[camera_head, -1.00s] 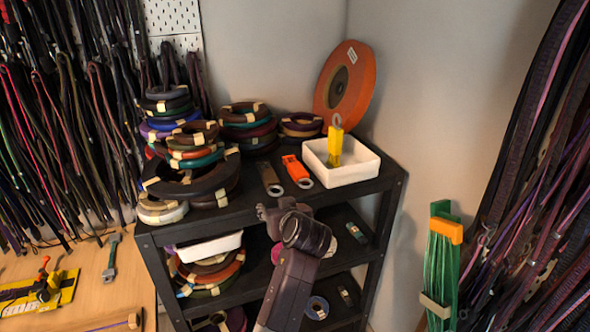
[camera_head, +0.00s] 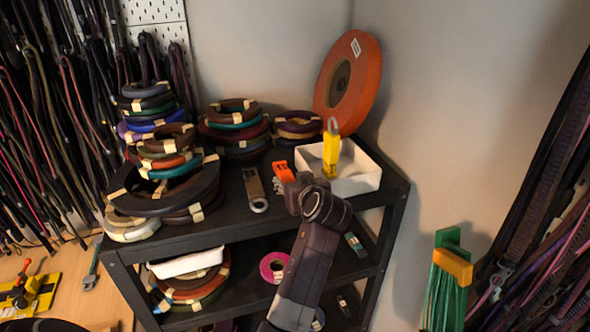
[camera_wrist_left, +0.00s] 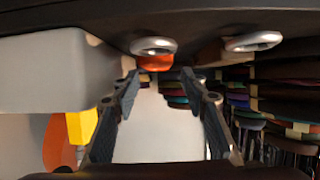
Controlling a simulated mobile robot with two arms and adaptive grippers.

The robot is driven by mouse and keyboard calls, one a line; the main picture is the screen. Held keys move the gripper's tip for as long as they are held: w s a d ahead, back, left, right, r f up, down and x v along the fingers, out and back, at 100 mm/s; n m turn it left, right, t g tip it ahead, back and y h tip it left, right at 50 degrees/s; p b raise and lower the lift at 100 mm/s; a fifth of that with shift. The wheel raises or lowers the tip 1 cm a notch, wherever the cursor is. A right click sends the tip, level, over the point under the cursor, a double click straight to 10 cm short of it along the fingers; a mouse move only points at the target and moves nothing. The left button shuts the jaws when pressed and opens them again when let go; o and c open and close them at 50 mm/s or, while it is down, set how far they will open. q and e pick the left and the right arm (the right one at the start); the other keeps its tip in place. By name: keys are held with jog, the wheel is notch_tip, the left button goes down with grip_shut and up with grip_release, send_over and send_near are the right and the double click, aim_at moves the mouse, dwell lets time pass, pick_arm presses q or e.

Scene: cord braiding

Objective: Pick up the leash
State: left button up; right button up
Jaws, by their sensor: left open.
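On the black shelf top lies an orange bundle (camera_head: 284,172) with a metal ring; my left arm partly covers it. In the left wrist view its ring end (camera_wrist_left: 154,60) is just beyond the fingertips, between them. Beside it lies a brown bundle (camera_head: 254,183) with a metal ring (camera_wrist_left: 254,41). A yellow piece (camera_head: 331,155) with a metal hook stands in the white tray (camera_head: 362,184). I cannot tell which one is the leash. My right gripper is not in view.
Banded coils (camera_head: 170,190) are stacked on the left of the shelf top. A large orange disc (camera_head: 368,80) leans on the wall behind the tray. Green cords with an orange clip (camera_head: 452,265) stand at right. Lower shelves hold more coils (camera_head: 205,290).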

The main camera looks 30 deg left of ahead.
aim_at(286, 174)
pick_arm(q)
jog(key=shift+w+f, duration=0.1)
jog(key=shift+w, duration=0.4)
jog(key=shift+w+a+f, duration=0.1)
jog(key=shift+w+a, duration=0.05)
jog(key=shift+w, duration=0.15)
jog(key=shift+w+a+p, duration=0.1)
jog(key=shift+a+p, duration=0.2)
jog(key=shift+p, duration=0.05)
jog(key=shift+w+a+f+p, duration=0.1)
jog(key=shift+a+p, duration=0.45)
jog(key=shift+a, duration=0.15)
jog(key=p+x, duration=0.2)
jog(key=x, duration=0.2)
jog(key=shift+w+d+f, duration=0.15)
jog(key=shift+w, duration=0.05)
jog(key=shift+w+a+f, duration=0.15)
jog(key=shift+a+f, duration=0.1)
jog(key=shift+a, duration=0.05)
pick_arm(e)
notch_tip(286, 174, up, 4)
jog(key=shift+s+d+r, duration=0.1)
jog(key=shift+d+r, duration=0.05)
pick_arm(q)
jog(key=shift+c, duration=0.3)
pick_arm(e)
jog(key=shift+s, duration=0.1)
